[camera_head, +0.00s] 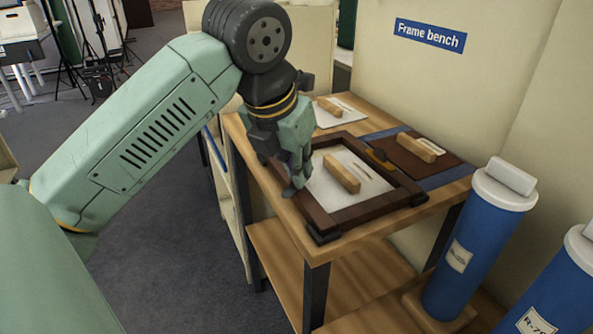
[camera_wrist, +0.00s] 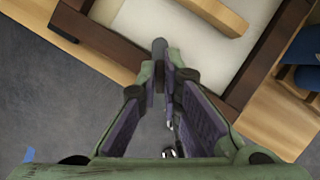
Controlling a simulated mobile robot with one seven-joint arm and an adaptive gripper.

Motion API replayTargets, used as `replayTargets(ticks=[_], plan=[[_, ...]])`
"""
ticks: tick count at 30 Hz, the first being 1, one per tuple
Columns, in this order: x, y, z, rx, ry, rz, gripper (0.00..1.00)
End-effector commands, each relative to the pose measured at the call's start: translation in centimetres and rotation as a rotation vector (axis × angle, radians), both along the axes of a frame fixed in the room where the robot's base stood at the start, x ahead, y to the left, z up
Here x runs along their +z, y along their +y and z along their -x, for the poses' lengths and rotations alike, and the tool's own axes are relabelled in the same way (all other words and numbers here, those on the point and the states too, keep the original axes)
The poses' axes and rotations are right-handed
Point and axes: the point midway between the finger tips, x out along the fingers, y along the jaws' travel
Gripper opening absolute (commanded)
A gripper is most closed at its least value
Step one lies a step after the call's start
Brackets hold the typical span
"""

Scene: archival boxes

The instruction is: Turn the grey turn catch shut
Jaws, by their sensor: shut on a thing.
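A dark brown wooden frame (camera_head: 362,214) lies flat on the bench, with a white panel (camera_head: 325,190) inside it and a light wooden block (camera_head: 342,174) on the panel. My gripper (camera_head: 292,184) points down at the frame's left side. In the wrist view, my gripper (camera_wrist: 167,82) is shut on the grey turn catch (camera_wrist: 159,46), a small dark grey piece between the fingertips at the frame's edge. The fingers hide much of the catch, so its exact angle is hard to tell. In the head view the fingers cover it.
Behind the frame lie a brown panel (camera_head: 396,152) with a wooden block and a white panel (camera_head: 347,112) with another block. Blue tubes with white caps (camera_head: 466,246) stand at the right. The wooden bench (camera_head: 458,192) stands against a wall signed "Frame bench" (camera_head: 430,35).

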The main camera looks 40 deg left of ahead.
Motion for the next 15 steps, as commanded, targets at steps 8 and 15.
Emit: replayTargets(ticks=[8, 15], plan=[[0.09, 0.08, -0.13, -0.251, -0.005, 0.002, 0.00], [0.11, 0.12, -0.13, -0.420, -0.004, 0.002, 0.00]])
